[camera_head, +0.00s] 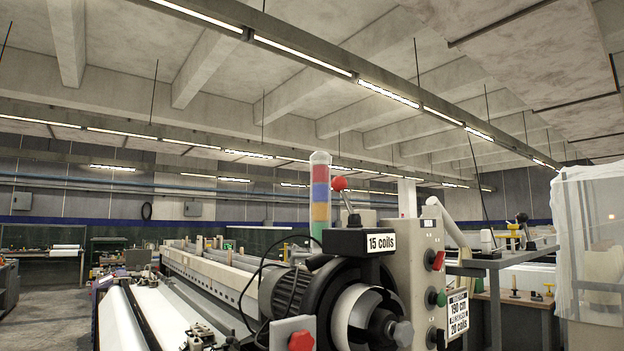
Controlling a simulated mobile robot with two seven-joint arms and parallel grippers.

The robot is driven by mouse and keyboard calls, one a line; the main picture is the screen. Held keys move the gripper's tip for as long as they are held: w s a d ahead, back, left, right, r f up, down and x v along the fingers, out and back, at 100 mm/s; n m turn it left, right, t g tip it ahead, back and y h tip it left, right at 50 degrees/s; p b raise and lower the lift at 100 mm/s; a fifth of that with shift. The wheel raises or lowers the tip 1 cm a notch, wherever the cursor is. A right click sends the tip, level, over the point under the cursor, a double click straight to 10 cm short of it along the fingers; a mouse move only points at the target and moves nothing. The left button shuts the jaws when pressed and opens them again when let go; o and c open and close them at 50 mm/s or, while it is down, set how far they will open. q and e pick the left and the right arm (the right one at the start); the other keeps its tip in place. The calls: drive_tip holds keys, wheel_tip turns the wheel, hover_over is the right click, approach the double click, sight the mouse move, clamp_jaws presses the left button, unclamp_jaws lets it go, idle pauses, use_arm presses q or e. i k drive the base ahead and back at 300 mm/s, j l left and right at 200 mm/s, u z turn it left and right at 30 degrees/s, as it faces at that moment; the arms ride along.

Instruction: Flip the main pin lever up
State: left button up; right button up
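No part is labelled as the main pin lever, so I cannot tell which one it is. Neither of my grippers shows.
A striped signal light (320,195) rises behind the lever. A black motor (290,290) sits left of the drum, with a loose black cable over it. A metal frame table (500,262) and a sheeted rack (590,245) stand right. Open floor (50,305) shows far left.

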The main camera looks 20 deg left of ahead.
sight(338, 183)
drive_tip(key=k+j, duration=0.1)
drive_tip(key=j, duration=0.65)
drive_tip(key=k+j, duration=0.15)
drive_tip(key=j, duration=0.2)
drive_tip(key=j+z, duration=0.15)
drive_tip(key=j, duration=1.2)
drive_tip(key=j+z, duration=0.2)
drive_tip(key=j, duration=1.15)
drive_tip(key=j+z, duration=0.15)
drive_tip(key=j, duration=1.2)
